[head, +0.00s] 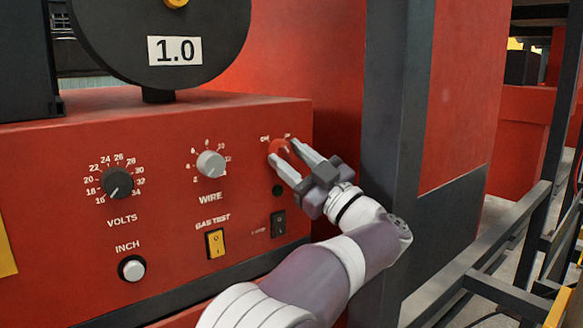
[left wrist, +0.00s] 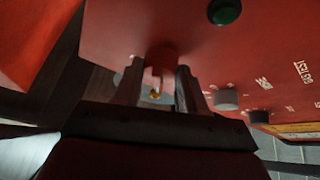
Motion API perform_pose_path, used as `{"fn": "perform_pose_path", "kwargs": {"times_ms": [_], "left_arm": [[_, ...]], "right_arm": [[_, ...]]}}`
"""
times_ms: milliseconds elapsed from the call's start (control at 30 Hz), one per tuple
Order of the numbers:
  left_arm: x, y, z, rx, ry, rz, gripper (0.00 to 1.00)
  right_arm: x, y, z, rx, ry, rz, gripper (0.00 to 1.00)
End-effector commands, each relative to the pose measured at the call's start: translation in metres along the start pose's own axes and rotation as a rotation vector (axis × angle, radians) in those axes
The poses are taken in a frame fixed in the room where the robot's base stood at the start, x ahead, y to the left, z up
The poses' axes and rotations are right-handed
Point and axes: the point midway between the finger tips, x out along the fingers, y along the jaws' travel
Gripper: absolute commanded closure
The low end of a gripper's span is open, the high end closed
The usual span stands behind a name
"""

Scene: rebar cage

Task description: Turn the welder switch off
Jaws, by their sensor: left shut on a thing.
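The welder switch (head: 279,146) is a red rotary knob at the upper right of the red welder panel (head: 70,150). Small white lettering, partly hidden, sits above it. My left gripper (head: 285,153) reaches it from the lower right and is shut on it, one finger on each side. In the left wrist view the red switch (left wrist: 162,57) shows between the two fingers (left wrist: 157,88); a small orange spot lies below it. The fingers hide part of the switch, and I cannot read its setting. My right gripper is not in view.
The grey WIRE knob (head: 211,164), black VOLTS knob (head: 118,183), yellow GAS TEST switch (head: 215,243), black rocker (head: 278,223) and white INCH button (head: 132,268) share the panel. A dark green round part (left wrist: 225,11) is near the switch. A grey post (head: 392,130) stands right.

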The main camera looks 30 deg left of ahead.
Motion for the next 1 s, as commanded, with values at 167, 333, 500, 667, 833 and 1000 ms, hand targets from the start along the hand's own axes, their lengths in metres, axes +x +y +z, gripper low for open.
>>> {"fn": "perform_pose_path", "kwargs": {"times_ms": [167,333,500,667,833,1000], "left_arm": [[0.0011,0.0009,-0.0025,-0.031,0.005,-0.012,0.90],[0.0014,0.0012,-0.0030,-0.036,0.006,-0.015,0.90],[0.0016,0.0013,-0.0032,-0.036,0.006,-0.014,0.90],[0.0016,0.0012,-0.0032,-0.036,0.006,-0.015,0.37],[0.0010,0.0009,-0.0019,-0.033,0.004,-0.015,0.34],[0.0006,0.0008,-0.0011,-0.032,0.003,-0.015,0.34]], "right_arm": [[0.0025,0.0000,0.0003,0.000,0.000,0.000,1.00],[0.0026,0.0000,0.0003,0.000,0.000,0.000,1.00],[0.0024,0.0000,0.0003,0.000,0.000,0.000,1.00],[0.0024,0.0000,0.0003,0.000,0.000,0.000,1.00],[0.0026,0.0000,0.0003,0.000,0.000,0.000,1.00],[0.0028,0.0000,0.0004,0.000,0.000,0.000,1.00]]}}
